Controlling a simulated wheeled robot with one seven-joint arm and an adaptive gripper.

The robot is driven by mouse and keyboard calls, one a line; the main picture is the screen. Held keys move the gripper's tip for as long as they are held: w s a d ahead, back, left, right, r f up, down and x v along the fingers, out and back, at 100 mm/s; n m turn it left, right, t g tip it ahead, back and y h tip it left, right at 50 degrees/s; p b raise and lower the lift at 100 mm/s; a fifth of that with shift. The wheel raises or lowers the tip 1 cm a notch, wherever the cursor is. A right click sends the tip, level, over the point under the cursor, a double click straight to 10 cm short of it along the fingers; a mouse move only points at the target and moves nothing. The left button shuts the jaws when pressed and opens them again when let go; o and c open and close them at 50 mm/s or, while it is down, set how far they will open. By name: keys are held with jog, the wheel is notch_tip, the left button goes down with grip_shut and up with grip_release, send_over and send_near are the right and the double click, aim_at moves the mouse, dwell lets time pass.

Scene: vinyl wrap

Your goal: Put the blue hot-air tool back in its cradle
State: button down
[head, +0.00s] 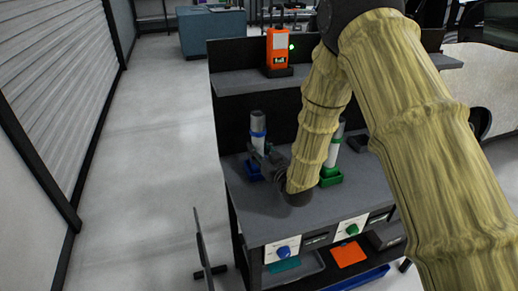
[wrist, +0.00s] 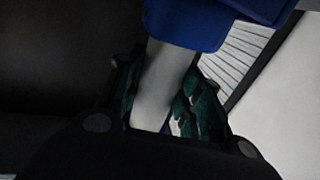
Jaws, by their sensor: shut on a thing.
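The blue hot-air tool (head: 257,142), a pale grey cylinder with a blue band, stands roughly upright at the left of the bench. My gripper (head: 264,158) is shut on it; in the wrist view the jaws (wrist: 165,100) close around its pale grey body (wrist: 160,85), with a blue part (wrist: 185,22) beyond them.
A similar green-banded tool (head: 338,134) stands in a green cradle (head: 331,177) to the right, partly behind my arm. An orange device (head: 279,48) stands on the upper shelf. Bench surface left of my wrist is clear.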

jog(key=shift+f, duration=0.1)
jog(key=c, duration=1)
grip_release()
jog(key=shift+o, duration=0.2)
jog(key=b+v, duration=0.3)
jog(key=v, duration=0.9)
jog(key=shift+r, duration=0.25)
